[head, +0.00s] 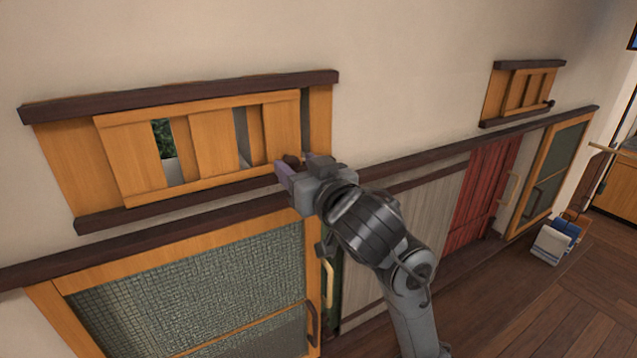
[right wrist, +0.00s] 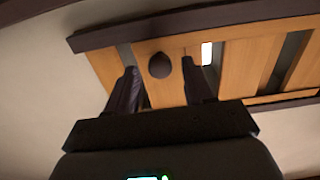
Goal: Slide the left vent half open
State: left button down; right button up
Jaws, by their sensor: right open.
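The left vent (head: 213,142) is a wooden slatted panel on the wall between two dark rails. Its slatted slider shows two narrow gaps, one with greenery behind it, and a thin gap at its right end. A dark round knob (right wrist: 159,65) sits on the slider's right end slat. My right gripper (head: 291,171) is at that right end, largely covering the knob in the head view. In the right wrist view the gripper (right wrist: 159,75) is open, with one finger on each side of the knob. I cannot tell whether either finger touches it. My left gripper is out of view.
A second, smaller vent (head: 522,92) is further right on the wall. Below the left vent runs a dark ledge (head: 150,243) above a wood-framed mesh door (head: 190,290). A red panel (head: 482,195) and a blue and white box (head: 555,242) are at right. Open floor lies at lower right.

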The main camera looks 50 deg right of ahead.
jog(key=b+v, duration=0.4)
jog(key=v, duration=0.4)
jog(key=shift+b, duration=0.35)
